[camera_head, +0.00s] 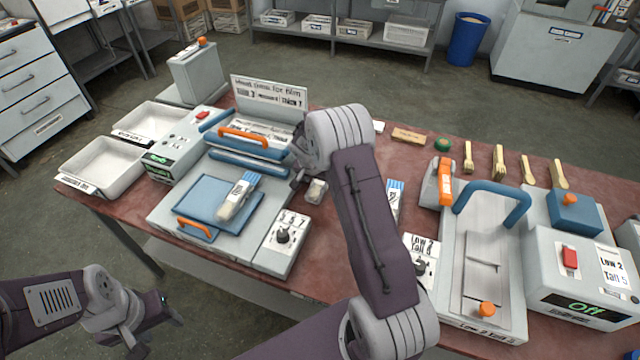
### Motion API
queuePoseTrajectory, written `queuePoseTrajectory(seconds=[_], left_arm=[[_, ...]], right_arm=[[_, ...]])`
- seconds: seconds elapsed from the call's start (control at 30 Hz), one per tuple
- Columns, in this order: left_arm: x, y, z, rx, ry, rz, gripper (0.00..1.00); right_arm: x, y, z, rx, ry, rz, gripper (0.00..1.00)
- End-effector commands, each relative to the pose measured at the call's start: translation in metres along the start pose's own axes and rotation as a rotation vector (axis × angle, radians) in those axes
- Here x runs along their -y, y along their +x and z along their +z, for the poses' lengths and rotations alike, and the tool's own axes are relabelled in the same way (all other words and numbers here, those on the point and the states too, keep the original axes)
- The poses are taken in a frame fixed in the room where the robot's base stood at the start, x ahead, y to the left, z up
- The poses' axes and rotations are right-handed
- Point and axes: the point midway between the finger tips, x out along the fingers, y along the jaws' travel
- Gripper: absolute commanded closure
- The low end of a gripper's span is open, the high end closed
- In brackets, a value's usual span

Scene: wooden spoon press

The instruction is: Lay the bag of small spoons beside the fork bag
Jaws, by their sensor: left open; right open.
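A clear bag with a blue-and-white header (237,198) lies on the blue plate of the left machine; its contents look pale. A second bag with a blue-and-white header (395,192) lies at the table's middle, partly hidden behind my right arm. I cannot tell which bag holds small spoons and which holds forks. My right gripper (299,178) is open near the left machine's right side, mostly hidden by its own arm, to the right of the first bag. My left gripper (155,318) is open and empty at the lower left, off the table's front edge.
Two white trays (103,165) stand at the table's left. A heat-press machine with a blue handle (490,198) and a control box (585,275) fill the right. Several loose wooden utensils (498,160) lie at the back right.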

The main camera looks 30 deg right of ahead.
Motion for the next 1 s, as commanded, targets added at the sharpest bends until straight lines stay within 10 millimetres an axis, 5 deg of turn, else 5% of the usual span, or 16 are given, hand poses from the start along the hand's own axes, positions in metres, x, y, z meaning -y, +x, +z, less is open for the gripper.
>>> queuePoseTrajectory(seconds=[0.17,0.4,0.73,1.0], left_arm=[[0.000,0.000,0.000,0.000,0.000,0.000,0.50],[0.000,0.000,0.000,0.000,0.000,0.000,0.50],[0.000,-0.001,0.000,0.000,0.000,0.000,0.50],[0.000,0.000,0.000,0.000,0.000,0.000,0.50]], right_arm=[[0.000,0.000,0.000,0.000,0.000,0.000,0.31],[0.000,-0.001,0.000,0.000,-0.001,0.000,0.96],[0.000,-0.007,-0.003,-0.002,-0.001,0.001,0.97],[-0.012,-0.046,-0.017,-0.001,0.003,0.001,0.97]])
